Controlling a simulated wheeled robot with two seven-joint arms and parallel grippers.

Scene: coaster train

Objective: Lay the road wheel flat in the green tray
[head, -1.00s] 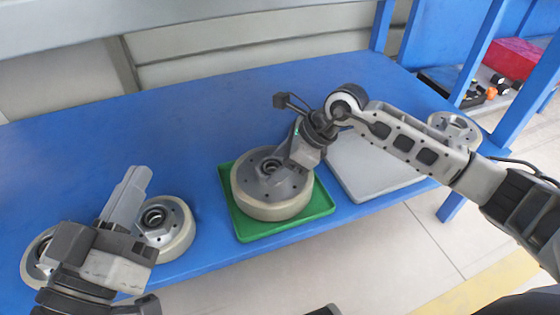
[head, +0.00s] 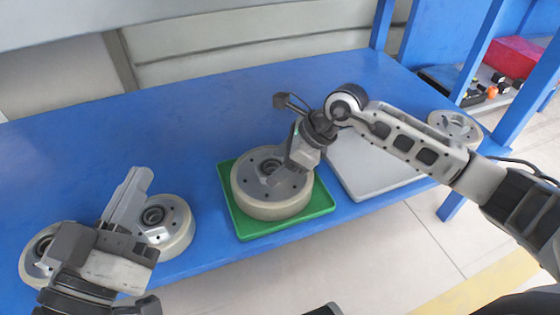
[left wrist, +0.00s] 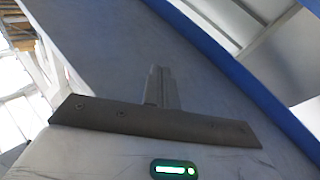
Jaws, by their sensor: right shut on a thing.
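The road wheel (head: 258,205) is a large disc with a pale rim and a grey hub. In the head view it lies about flat within the green tray (head: 318,207); whether its underside touches the tray floor cannot be seen. My right gripper (head: 277,176) is shut on the wheel at its hub, and its fingertips are partly hidden. My left gripper (head: 134,195) is over the table's left front, above other wheels. In the left wrist view its fingers (left wrist: 160,88) show with nothing between them that I can make out.
Two more wheels, one clearer (head: 167,226) and one partly hidden (head: 36,255), lie at the left front of the blue table (head: 200,120). A grey plate (head: 365,170) lies right of the tray. Another wheel (head: 455,127) is at the right end. The table's back middle is clear.

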